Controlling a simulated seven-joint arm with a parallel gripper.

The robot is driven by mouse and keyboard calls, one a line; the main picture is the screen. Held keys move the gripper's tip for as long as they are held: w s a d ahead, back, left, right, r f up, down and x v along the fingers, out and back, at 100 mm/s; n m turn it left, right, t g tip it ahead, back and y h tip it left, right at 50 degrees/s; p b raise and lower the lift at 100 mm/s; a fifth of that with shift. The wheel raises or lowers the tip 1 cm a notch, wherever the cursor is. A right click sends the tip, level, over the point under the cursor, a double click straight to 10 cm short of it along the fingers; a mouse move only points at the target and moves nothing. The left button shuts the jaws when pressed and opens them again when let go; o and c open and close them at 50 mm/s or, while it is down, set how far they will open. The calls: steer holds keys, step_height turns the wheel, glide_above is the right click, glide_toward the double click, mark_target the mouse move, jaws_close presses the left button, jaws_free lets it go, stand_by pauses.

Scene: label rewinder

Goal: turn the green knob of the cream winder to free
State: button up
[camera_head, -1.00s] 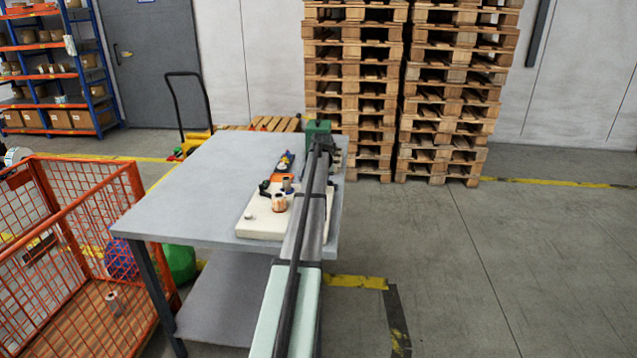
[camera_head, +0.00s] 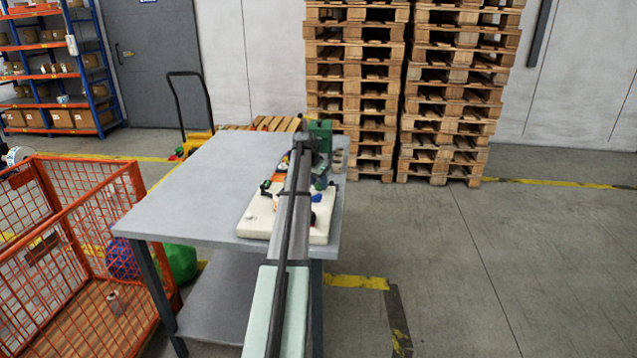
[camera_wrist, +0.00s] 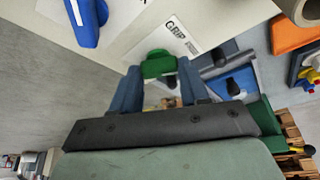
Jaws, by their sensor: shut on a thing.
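The cream winder (camera_head: 258,222) lies on the near right part of the grey table, partly hidden by my arm. In the wrist view its cream surface (camera_wrist: 125,28) fills the upper left. The green knob (camera_wrist: 158,65) stands between the two blue fingers of my gripper (camera_wrist: 160,74), beside a white card (camera_wrist: 178,38) marked GRIP. My gripper is shut on the green knob. A blue handle (camera_wrist: 88,22) is on the cream surface, apart from the fingers. I cannot read the knob's setting.
A grey part with a black knob (camera_wrist: 238,80) sits close to the right finger. An orange part (camera_wrist: 294,33) lies farther right. The left of the grey table (camera_head: 190,190) is clear. An orange mesh cage (camera_head: 75,235) stands left of it, and pallet stacks (camera_head: 450,95) behind.

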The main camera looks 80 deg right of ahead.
steer(key=shift+m, duration=0.5)
steer(key=o, duration=1.1)
steer(key=shift+c, duration=0.2)
steer(key=v, duration=1.4)
steer(key=shift+w+d, duration=0.15)
steer(key=shift+d, duration=0.1)
